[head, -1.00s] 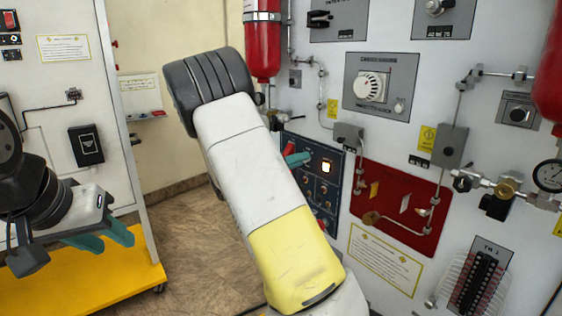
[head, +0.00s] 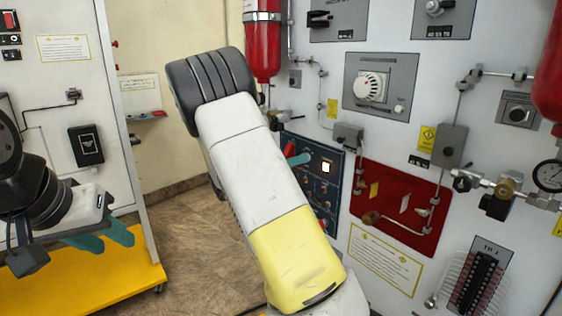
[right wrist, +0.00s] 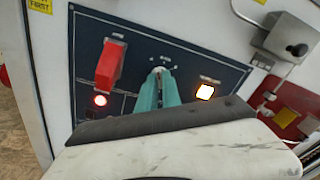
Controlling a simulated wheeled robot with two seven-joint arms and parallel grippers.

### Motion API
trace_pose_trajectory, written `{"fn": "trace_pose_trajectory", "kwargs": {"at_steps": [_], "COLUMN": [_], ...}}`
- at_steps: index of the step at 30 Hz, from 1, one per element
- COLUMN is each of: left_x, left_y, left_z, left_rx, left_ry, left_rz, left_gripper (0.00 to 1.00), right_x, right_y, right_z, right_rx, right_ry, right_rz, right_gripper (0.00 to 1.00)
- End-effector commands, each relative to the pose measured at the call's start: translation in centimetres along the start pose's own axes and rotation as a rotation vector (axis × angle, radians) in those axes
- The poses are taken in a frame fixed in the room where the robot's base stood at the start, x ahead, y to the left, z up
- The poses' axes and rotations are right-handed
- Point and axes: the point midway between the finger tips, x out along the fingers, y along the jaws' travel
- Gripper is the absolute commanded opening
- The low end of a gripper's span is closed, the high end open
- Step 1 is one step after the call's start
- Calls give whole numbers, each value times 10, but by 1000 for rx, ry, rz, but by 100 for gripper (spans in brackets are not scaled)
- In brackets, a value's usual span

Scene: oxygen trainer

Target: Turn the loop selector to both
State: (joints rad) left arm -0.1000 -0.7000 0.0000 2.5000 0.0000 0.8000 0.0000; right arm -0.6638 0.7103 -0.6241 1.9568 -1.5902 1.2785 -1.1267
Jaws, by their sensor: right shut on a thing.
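The loop selector (right wrist: 159,71) is a small knob on a dark blue panel, with small pale marks around it in the right wrist view. My right gripper (right wrist: 160,88) is shut on it, and its teal fingers hide most of the knob. In the head view a teal fingertip of the right gripper (head: 298,158) shows at the panel, mostly behind my own arm; the selector is hidden there. The marks are too small to read. My left gripper (head: 103,238) is open and empty at the lower left, away from the panel.
Beside the selector are a red switch cover (right wrist: 110,64), a lit red lamp (right wrist: 100,100) and a lit amber button (right wrist: 205,92). A red plate with piping (head: 400,190) and a grey box (head: 347,135) sit to the right. Floor (head: 190,240) shows between the cabinets.

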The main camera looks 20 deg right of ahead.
Motion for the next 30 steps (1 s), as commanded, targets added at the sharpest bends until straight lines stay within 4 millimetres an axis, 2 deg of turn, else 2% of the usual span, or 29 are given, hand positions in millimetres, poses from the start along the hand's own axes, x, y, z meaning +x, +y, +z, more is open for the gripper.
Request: {"fn": "trace_pose_trajectory", "kwargs": {"at_steps": [15, 30], "left_x": [0, 0], "left_y": [0, 0], "left_z": [0, 0], "left_rx": [0, 0], "left_ry": [0, 0], "left_rz": [0, 0], "left_gripper": [37, 37], "right_x": [0, -1], "right_y": [1, 1], "right_z": [0, 0], "right_rx": [402, 546], "right_ry": [1, 1], "right_rz": [1, 2], "right_gripper": [0, 0]}}
